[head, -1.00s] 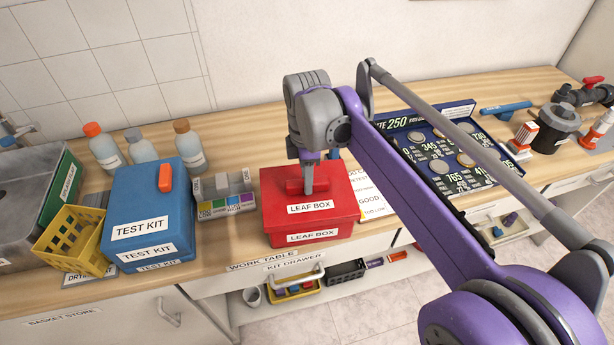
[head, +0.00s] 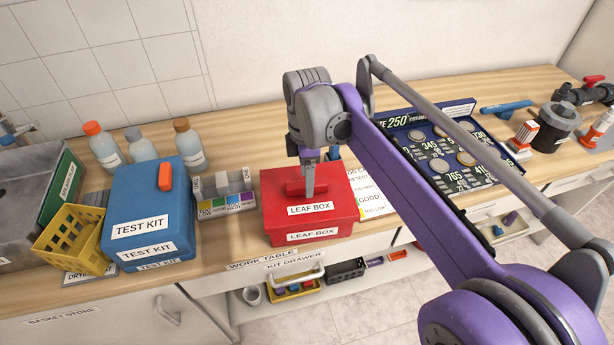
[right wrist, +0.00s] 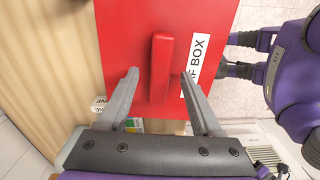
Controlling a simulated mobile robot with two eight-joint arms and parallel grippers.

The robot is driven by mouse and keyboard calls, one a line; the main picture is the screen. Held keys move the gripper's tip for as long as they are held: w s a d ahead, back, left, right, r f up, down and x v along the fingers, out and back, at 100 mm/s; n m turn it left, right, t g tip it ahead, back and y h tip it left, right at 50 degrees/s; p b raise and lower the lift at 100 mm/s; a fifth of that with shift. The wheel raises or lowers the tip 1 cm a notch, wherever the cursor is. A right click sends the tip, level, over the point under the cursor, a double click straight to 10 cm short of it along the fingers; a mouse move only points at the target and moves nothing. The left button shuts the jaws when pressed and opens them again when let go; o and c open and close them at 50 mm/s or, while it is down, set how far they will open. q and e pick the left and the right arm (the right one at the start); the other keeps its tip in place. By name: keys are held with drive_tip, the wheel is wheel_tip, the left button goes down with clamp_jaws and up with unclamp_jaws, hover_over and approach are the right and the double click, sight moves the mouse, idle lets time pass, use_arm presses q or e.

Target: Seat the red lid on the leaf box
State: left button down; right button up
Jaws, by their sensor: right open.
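The red lid (head: 278,206) with its raised bar handle (head: 294,187) and LEAF BOX label lies on top of the red leaf box (head: 277,239). It looks level and lined up with the box's edges; I cannot tell if it is pressed fully down. My right gripper (head: 309,193) is over the lid, pointing down. In the right wrist view the right gripper (right wrist: 158,80) is open, its fingers apart on either side of the handle (right wrist: 162,65), with a gap to each side. My left gripper is out of view.
Left of the box stand a colour test block (head: 225,203), a blue test kit (head: 150,215) and a yellow basket (head: 72,240). A blue display tray (head: 440,150) and a good/too-low card (head: 368,190) are to the right. The table's front edge is close before the box.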

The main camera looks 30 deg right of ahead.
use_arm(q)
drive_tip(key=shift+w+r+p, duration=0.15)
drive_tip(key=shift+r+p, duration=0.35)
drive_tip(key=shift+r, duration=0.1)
use_arm(e)
wheel_tip(320, 180, up, 10)
drive_tip(key=shift+r, duration=0.2)
